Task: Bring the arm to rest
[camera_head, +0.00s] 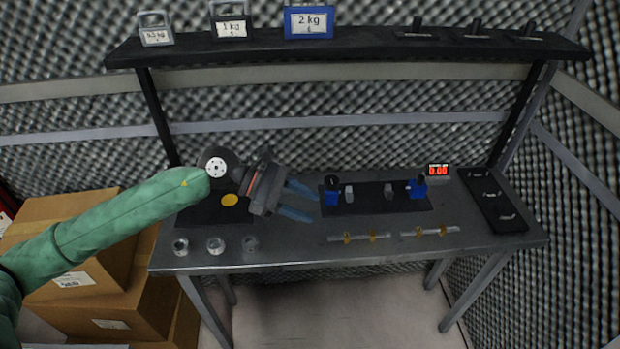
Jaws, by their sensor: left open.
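My left arm in its green sleeve comes in from the left. It ends in my left gripper (299,201), which hangs over the left half of the grey table (300,256). Its two blue fingers point right and are apart, with nothing seen between them. The fingers are just left of a black plate with blue clamps (333,196). The wrist and gripper hide part of a dark board (205,214) with a yellow disc (230,200) on it. My right gripper is not in view.
Several small metal rings (216,245) lie at the table's front left. Two rods with brass collars (360,237) lie in front. A red display (438,170) stands behind. A black shelf (350,46) above holds labelled weights (309,22). Cardboard boxes (130,290) stand left.

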